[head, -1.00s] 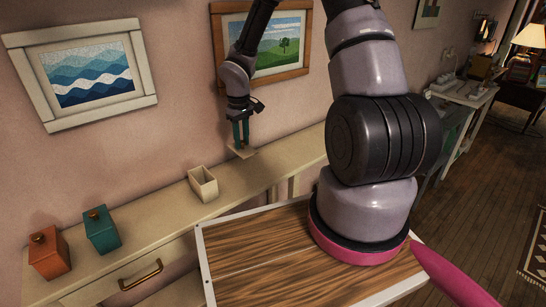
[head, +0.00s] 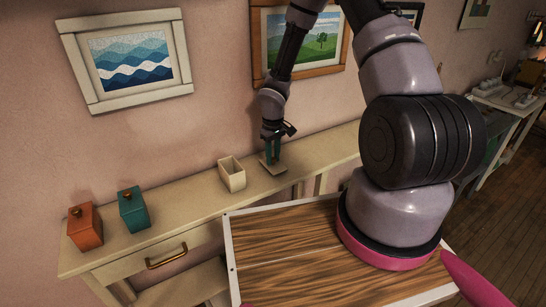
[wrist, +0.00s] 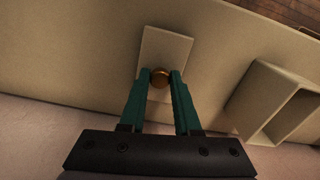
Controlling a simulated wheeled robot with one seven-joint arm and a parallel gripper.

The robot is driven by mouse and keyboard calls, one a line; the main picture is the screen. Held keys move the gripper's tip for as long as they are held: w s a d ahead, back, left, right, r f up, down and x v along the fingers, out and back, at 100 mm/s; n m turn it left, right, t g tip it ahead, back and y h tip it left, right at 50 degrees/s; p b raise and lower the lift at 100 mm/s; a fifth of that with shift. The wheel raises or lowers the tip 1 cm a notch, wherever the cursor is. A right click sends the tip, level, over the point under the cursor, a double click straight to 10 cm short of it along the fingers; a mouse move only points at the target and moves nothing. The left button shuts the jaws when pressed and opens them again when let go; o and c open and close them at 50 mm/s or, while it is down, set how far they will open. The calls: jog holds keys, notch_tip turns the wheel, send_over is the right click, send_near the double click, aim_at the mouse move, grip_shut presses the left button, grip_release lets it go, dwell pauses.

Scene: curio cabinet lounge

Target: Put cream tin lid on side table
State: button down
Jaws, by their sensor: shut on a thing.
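The cream tin lid (wrist: 165,48) is a flat cream square with a round brass knob (wrist: 160,78). My gripper (wrist: 160,80) is shut on the knob, one teal finger on each side. In the head view, my gripper (head: 272,160) points down with the lid (head: 273,168) under it, over the cream side table (head: 200,208). I cannot tell whether the lid touches the tabletop. The open cream tin (head: 232,174) stands just left of the lid; it also shows at the right of the wrist view (wrist: 275,100).
A teal tin (head: 134,211) and an orange tin (head: 86,229), both lidded, stand at the table's left end. The wall with framed pictures (head: 130,60) is close behind. The tabletop between the teal and cream tins is clear.

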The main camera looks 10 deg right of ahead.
jog(key=c, duration=0.6)
grip_release()
jog(key=shift+f, duration=0.1)
notch_tip(320, 180, up, 12)
notch_tip(320, 180, up, 11)
jog(key=m+t+h, duration=0.1)
jog(key=m, duration=0.1)
send_over(273, 158)
jog(key=s+d, duration=0.2)
jog(key=d, duration=0.2)
jog(key=s+d+r+m+t, duration=0.25)
jog(key=s+r, duration=0.25)
jog(key=r, duration=0.6)
jog(key=s+r+m+t+y, duration=0.1)
jog(key=s+r, duration=0.3)
jog(key=s, duration=0.1)
jog(key=s+r+m+t+y, duration=0.1)
jog(key=s+r+m, duration=0.1)
jog(key=s+r, duration=0.3)
jog(key=s+a+r+m+t+y, duration=0.1)
jog(key=s+r+m, duration=0.1)
jog(key=s+r, duration=0.2)
jog(key=shift+s+r+t, duration=0.35)
jog(key=shift+s, duration=0.45)
jog(key=shift+d, duration=0.1)
